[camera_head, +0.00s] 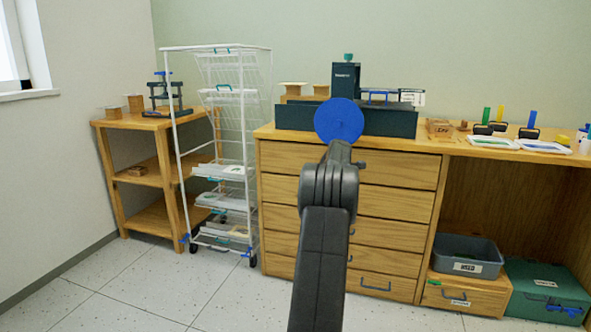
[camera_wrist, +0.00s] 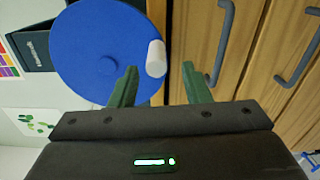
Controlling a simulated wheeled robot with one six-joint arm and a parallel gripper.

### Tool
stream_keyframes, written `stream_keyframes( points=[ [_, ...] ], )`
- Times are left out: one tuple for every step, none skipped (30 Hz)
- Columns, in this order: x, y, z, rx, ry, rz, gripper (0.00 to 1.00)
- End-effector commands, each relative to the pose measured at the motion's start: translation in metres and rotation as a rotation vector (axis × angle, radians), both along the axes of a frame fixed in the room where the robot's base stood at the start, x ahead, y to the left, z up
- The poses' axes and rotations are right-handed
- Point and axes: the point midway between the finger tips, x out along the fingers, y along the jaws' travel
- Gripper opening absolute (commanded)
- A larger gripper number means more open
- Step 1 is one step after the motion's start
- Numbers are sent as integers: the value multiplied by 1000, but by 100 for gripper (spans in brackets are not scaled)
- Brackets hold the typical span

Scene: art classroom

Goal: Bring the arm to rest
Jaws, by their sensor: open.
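My gripper (camera_wrist: 159,72) is open in the wrist view, with its two green fingers apart. A blue disc (camera_wrist: 100,50) with a white peg (camera_wrist: 155,58) on its face is just ahead of the fingers. The peg shows between the fingertips, nearer the left one; I cannot tell whether they touch. In the head view the blue disc (camera_head: 339,120) stands at the front of the dark equipment on the wooden cabinet. My dark arm reaches up towards it, and its fingers are hidden there.
The drawer cabinet (camera_head: 390,213) has projecting handles. A white wire rack (camera_head: 243,130) and a wooden shelf unit (camera_head: 130,160) stand left. Stamps and trays line the right counter (camera_head: 460,146). A grey bin (camera_head: 468,252) and green box (camera_head: 545,290) sit below. The left floor is clear.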

Motion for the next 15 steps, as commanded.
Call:
stream_keyframes(
  points=[
    [3, -1, 1, 1, -3, 0, 43],
    [4, -2, 1, 0, -2, 0, 43],
    [6, -3, 1, 0, -2, 1, 43],
    [8, -3, 2, 1, -2, 1, 43],
    [12, -4, 5, -1, -2, 1, 43],
    [16, -6, 6, 0, -2, 1, 43],
    [19, -7, 6, -1, -2, 1, 43],
    [22, -8, 7, 0, -2, 1, 43],
    [26, -9, 6, 0, -2, 1, 43],
    [28, -10, 7, -1, -3, 0, 43],
    [31, -11, 7, 0, -2, 0, 43],
    [34, -12, 7, 0, -3, 0, 43],
    [36, -13, 7, -1, -3, 0, 43],
    [39, -14, 7, 0, -3, 0, 43],
    [41, -15, 6, 0, -3, 0, 43]
  ],
)
